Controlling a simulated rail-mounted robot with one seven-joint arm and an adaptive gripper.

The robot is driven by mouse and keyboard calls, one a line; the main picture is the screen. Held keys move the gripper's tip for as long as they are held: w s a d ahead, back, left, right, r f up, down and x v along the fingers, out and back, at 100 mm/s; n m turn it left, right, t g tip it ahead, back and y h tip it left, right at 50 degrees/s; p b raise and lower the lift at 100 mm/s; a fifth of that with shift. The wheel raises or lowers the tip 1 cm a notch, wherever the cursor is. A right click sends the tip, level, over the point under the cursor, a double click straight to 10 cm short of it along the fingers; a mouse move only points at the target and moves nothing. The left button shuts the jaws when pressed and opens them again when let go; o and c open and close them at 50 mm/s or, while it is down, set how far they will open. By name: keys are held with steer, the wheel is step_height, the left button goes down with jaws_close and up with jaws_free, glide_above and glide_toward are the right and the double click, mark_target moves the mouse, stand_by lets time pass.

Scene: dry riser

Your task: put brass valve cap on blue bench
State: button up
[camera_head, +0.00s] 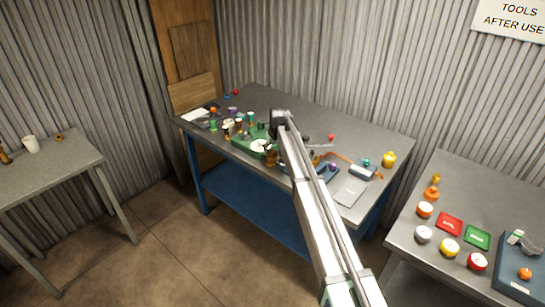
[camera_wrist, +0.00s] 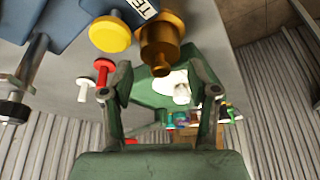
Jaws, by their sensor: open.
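A brass-coloured stepped piece, which looks like the brass valve cap (camera_wrist: 160,40), shows in the wrist view just beyond my fingertips. It is not between the finger pads. My gripper (camera_wrist: 159,84) is open and empty, with one finger on each side of the view. The blue bench (camera_head: 375,145) has a grey top and a blue frame and shelf, and stands in the middle of the head view. My arm reaches over it and hides part of its top. A small brownish piece (camera_head: 271,158) by the green tray may be the same cap.
A green tray (camera_head: 243,147) and many small parts crowd the bench's left and middle. In the wrist view a yellow knob (camera_wrist: 110,34), a red knob (camera_wrist: 103,71) and a white one (camera_wrist: 83,90) stand close by. The bench top's far right is clearer.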

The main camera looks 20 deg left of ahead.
steer(key=b+v, duration=0.1)
steer(key=v, duration=0.6)
steer(key=s+f+n+g+y+b, duration=0.1)
steer(key=s+f+n+b, duration=0.25)
steer(key=s+f, duration=1)
steer(key=s+d+f+m+g+h, duration=0.1)
steer(key=s+d+f, duration=0.3)
steer(key=d+f, duration=0.45)
steer(key=s+d+f+m+g+h+p, duration=0.15)
steer(key=s+d+f, duration=0.25)
steer(key=d+f, duration=0.5)
steer(key=s+d+f+m+g, duration=0.15)
steer(key=s+d+f, duration=0.25)
steer(key=d+f, duration=0.5)
steer(key=s+d+f+m, duration=0.3)
steer(key=s+d+f, duration=0.2)
steer(key=s+d, duration=0.7)
steer(key=s+d+m+g, duration=0.1)
steer(key=s+d, duration=0.4)
steer(key=s, duration=0.4)
steer(key=s+d+f+m+g+h+p, duration=0.1)
steer(key=s+d, duration=0.4)
steer(key=s, duration=0.5)
steer(key=s+d+m+g, duration=0.2)
steer(key=s+d, duration=0.3)
steer(key=s, duration=0.4)
steer(key=shift+s+f+g, duration=0.2)
steer(key=shift+f+g, duration=0.2)
steer(key=shift+g, duration=0.2)
